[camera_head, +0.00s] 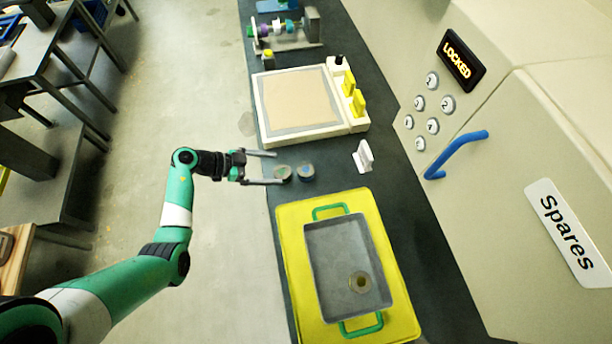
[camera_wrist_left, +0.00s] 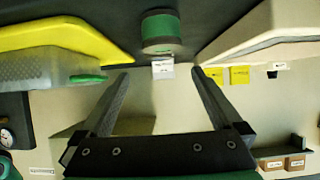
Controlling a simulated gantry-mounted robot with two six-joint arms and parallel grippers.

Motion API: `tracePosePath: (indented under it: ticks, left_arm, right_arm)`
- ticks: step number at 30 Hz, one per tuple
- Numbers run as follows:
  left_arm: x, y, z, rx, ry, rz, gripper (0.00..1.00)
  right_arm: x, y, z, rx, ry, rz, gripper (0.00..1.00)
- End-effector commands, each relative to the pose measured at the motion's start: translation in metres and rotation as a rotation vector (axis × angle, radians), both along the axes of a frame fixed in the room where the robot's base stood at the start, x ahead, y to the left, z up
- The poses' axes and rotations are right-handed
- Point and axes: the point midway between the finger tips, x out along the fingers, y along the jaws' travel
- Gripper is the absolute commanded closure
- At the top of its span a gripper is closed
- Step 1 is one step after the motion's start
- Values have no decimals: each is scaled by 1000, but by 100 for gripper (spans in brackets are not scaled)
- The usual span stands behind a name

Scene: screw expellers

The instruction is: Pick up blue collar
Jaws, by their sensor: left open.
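Two small grey round pieces stand close together on the dark bench in the head view. The right one has a blue centre and may be the blue collar (camera_head: 306,171); the left one is a greenish piece (camera_head: 282,173). My left gripper (camera_head: 277,168) is open and empty, with its fingertips just left of the greenish piece. In the left wrist view, the open fingers (camera_wrist_left: 160,75) point toward a grey cylinder with a green band (camera_wrist_left: 160,29). I cannot make out the blue piece there. My right gripper is out of view.
A white framed panel (camera_head: 262,105) lies beyond the pieces. A small white stand (camera_head: 363,156) is to their right. A locked cabinet (camera_head: 540,110) borders the bench.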

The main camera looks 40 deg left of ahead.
Motion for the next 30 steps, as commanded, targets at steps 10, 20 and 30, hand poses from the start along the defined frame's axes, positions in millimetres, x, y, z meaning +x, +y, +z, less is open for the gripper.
tracePosePath:
  ticks: [10, 20, 30]
  left_arm:
    - [42, -27, -27, 1, -3, -7, 0]
    - [59, -39, -36, 3, -4, -7, 0]
    - [88, -59, -50, 2, -3, -3, 0]
  right_arm:
    - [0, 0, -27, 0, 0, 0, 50]
    - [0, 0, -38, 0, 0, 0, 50]
    - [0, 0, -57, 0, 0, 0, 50]
